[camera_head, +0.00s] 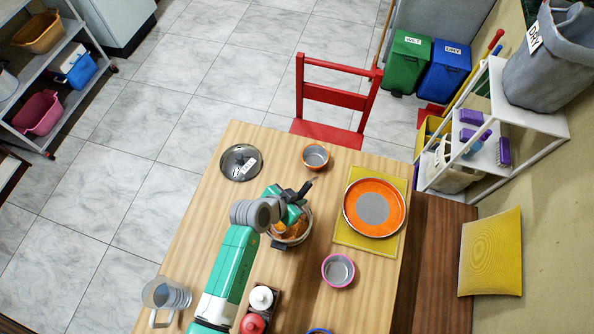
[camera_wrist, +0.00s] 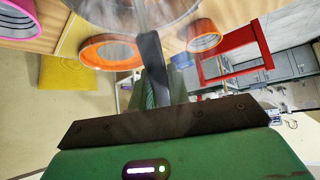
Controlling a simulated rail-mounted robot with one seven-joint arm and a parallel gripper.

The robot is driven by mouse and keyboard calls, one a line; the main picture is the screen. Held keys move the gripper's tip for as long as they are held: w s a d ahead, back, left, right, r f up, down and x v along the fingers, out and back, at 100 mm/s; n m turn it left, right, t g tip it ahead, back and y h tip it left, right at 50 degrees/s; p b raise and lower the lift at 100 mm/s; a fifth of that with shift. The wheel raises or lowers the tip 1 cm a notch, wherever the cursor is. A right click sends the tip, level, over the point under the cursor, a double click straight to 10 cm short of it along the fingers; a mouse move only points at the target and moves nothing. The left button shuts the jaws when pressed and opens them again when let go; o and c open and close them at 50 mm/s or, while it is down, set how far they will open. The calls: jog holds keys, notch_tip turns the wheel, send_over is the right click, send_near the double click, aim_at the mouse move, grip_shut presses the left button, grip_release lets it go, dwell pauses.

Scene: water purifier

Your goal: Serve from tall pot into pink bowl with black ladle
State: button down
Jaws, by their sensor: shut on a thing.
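My gripper (camera_head: 292,205) is over the tall pot (camera_head: 302,236) near the middle of the wooden table. It is shut on the handle of the black ladle (camera_head: 303,188). In the wrist view the dark ladle handle (camera_wrist: 151,62) runs from between the fingers towards the clear-walled pot (camera_wrist: 105,12) at the top edge. The ladle's scoop cannot be made out. The pot has orange-brown contents, partly hidden by my gripper and arm. The pink bowl (camera_head: 338,271), grey inside, stands apart to the pot's lower right; its pink rim (camera_wrist: 18,8) shows at the wrist view's top left.
An orange plate (camera_head: 374,207) lies on a yellow mat (camera_head: 352,240) at the right. A glass jug (camera_head: 165,296) and condiment bottles (camera_head: 262,298) stand in front. A red chair (camera_head: 335,98) is behind.

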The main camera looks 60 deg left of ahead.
notch_tip(320, 180, up, 9)
jog(key=p, duration=0.7)
jog(key=shift+r, duration=0.2)
jog(key=w+d+f+g+h+p, duration=0.1)
jog(key=w+d+g+p, duration=0.1)
jog(key=w+d, duration=0.6)
jog(key=w+d+f+g+p, duration=0.1)
jog(key=w+d+f+p, duration=0.15)
jog(key=w+d, duration=0.55)
jog(key=s+d+f+t+y+b, duration=0.25)
jog(key=s+d+t+b, duration=0.25)
jog(key=s+t+b, duration=0.6)
jog(key=w+a+r+g+h+p, duration=0.2)
jog(key=w+a+r+g+p, duration=0.1)
jog(key=w+g+p, duration=0.5)
jog(key=shift+w+r+g+h+p, duration=0.15)
jog(key=shift+w+g+h+p, duration=0.15)
jog(key=shift+g+p, duration=1.75)
